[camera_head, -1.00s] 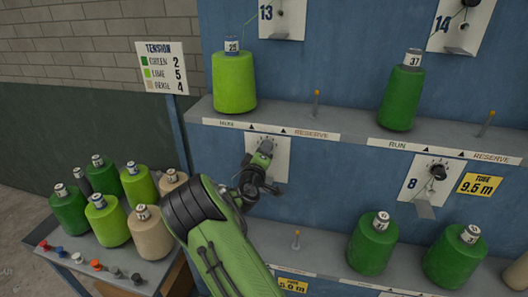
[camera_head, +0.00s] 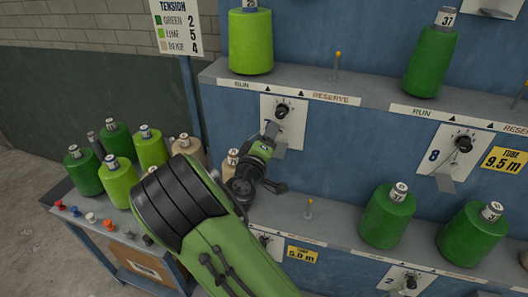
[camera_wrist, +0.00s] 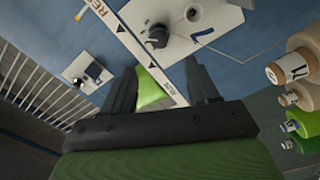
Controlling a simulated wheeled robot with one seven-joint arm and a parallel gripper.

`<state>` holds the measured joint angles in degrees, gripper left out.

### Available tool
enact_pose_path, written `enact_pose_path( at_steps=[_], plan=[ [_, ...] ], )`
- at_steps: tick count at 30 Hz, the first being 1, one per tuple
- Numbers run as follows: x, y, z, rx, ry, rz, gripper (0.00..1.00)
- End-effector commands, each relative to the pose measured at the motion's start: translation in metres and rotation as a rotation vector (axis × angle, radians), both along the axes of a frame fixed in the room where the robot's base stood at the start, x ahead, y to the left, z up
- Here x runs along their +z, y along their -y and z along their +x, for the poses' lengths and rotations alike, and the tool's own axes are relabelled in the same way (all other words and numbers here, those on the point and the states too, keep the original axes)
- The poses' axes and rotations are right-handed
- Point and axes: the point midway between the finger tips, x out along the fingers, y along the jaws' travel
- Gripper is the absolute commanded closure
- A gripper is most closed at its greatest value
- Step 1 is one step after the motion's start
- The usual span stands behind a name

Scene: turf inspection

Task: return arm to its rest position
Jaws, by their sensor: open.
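My arm rises from the bottom of the head view, and my gripper (camera_head: 270,134) is at its end, in front of the blue rack. It is just below the dark knob (camera_head: 282,110) of a white tension plate (camera_head: 268,108). In the wrist view the two dark fingers (camera_wrist: 163,88) stand apart. A lime patch shows between them; I cannot tell whether it is a cone beyond them or something closer. Nothing is clearly gripped. My arm hides part of the lower shelf and a beige cone.
A side table (camera_head: 70,200) at left holds several green, lime and beige cones and small coloured pegs. The rack's upper shelf (camera_head: 225,75) carries a lime cone (camera_head: 250,42) and a green cone (camera_head: 430,60). Two green cones (camera_head: 387,215) stand on the lower shelf. A tension sign (camera_head: 175,25) stands at upper left.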

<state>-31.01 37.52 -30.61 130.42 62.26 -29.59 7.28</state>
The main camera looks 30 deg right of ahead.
Motion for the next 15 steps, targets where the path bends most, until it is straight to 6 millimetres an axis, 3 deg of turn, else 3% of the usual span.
enact_pose_path(
  at_steps=[6, 15],
  plan=[
    [-0.001, -0.025, -0.022, 0.002, 0.001, -0.001, 0.41],
    [0.001, -0.026, -0.024, 0.0, 0.001, -0.001, 0.41]
  ],
)
